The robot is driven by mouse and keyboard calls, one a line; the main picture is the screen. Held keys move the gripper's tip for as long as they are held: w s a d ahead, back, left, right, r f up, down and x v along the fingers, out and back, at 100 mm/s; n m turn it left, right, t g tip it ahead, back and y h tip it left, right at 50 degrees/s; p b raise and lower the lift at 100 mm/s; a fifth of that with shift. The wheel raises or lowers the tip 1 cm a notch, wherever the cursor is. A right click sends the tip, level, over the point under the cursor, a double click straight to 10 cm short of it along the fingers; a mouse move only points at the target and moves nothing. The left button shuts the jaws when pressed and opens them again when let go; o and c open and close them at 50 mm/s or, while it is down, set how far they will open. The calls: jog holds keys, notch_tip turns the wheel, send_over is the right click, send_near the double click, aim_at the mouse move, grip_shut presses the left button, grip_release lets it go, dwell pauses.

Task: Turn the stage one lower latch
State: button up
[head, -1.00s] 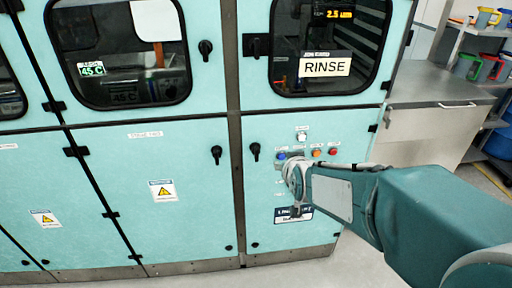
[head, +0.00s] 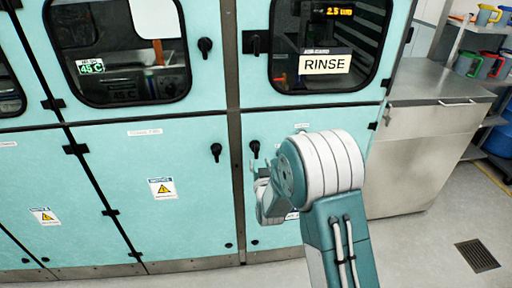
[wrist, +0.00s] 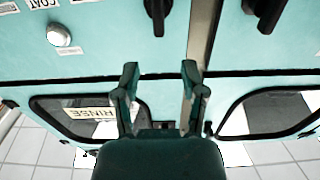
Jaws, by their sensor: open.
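Two black lower latches flank the metal post between the panels. The left-panel latch (head: 215,152) points down; its label (head: 145,132) is too small to read surely. The right-panel latch (head: 255,149), under the RINSE window, also points down. The wrist view is upside down: the right-panel latch (wrist: 158,14) is ahead of the fingers, slightly left of the post, and the left-panel latch (wrist: 266,14) is farther right. My gripper (head: 264,182) is just below the right-panel latch in the head view. Its fingers (wrist: 160,70) are apart and empty, touching neither latch.
The RINSE window (head: 325,85) and the 45 C window (head: 120,60) are above, with an upper latch (head: 205,47) between them. A white button (wrist: 60,36) is near the right-panel latch. A grey cabinet (head: 425,145) stands right; open floor lies in front.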

aim_at(256, 149)
jog(key=w, duration=0.9)
jog(key=shift+w+a, duration=0.15)
jog(key=shift+a, duration=0.25)
grip_shut()
